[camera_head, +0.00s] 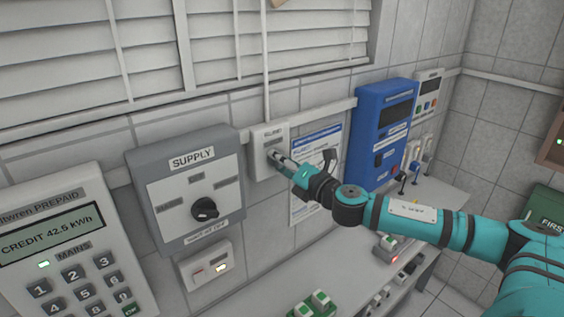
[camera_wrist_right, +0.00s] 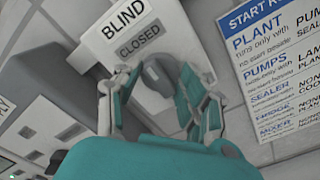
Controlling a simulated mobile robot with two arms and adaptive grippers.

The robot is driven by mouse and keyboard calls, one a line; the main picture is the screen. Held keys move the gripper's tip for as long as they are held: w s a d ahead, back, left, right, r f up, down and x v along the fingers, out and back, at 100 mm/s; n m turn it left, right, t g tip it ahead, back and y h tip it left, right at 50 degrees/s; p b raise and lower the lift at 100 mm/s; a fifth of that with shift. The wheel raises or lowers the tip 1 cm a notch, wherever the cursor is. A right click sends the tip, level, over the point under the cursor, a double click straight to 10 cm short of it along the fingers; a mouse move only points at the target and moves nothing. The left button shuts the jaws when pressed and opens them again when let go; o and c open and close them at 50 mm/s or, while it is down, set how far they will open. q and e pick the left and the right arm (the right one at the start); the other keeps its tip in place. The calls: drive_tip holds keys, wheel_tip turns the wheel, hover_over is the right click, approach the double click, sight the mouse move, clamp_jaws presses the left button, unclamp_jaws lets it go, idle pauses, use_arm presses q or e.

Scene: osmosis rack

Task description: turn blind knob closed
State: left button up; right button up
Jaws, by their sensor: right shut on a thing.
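The blind control box (camera_head: 269,135) is a small white panel on the wall below the window blind. In the right wrist view its face (camera_wrist_right: 126,27) reads BLIND, with a grey CLOSED label (camera_wrist_right: 140,40) under it. The dark grey blind knob (camera_wrist_right: 158,75) sits below that label. My right gripper (camera_head: 277,157) reaches the box from the right; in the right wrist view its fingers (camera_wrist_right: 160,88) stand on both sides of the knob, shut on it. In the head view the fingers hide most of the knob. My left gripper is not in view.
A grey SUPPLY box (camera_head: 225,148) with a black knob is left of the blind box. A prepaid meter (camera_head: 40,215) is further left. A notice (camera_head: 330,140) and a blue unit (camera_head: 384,105) are to the right. The window blind (camera_head: 215,60) hangs above, its slats looking shut.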

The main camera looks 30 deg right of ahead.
drive_tip(key=shift+f, duration=0.15)
idle(0.3)
drive_tip(key=o, duration=1.2)
drive_tip(key=shift+s+d, duration=0.15)
drive_tip(key=shift+s, duration=1.85)
drive_tip(key=shift+s+d, duration=0.2)
drive_tip(key=shift+s, duration=1.85)
drive_tip(key=shift+s+d, duration=0.15)
drive_tip(key=shift+s, duration=1.85)
